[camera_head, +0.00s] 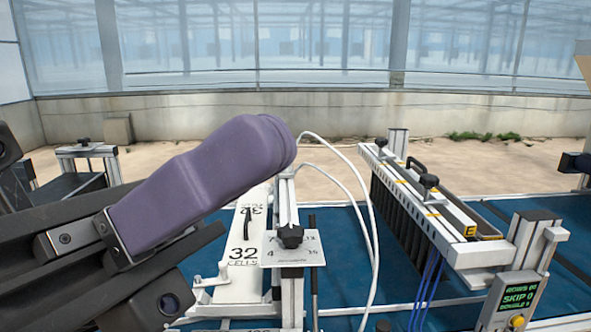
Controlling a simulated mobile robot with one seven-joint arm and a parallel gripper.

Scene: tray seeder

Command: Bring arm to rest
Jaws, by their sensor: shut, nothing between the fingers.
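My gripper (272,142) reaches in from the left edge, large and close to the camera. Its purple padded fingers are shut, with nothing seen between them, and point up and to the right. Dark parts of my arm fill the lower left. In the picture the fingers cover part of the tray seeder's white plate (241,277), marked 32 and CELLS. The fingertips appear above and in front of the seeder; I cannot tell the exact gap.
The seeder's long bar (428,200) with black knobs stands at the right over a blue surface (344,262). White hoses (366,205) arch right of the fingertips. A display box (514,299) stands lower right, and a black-topped stand (84,166) stands behind my arm.

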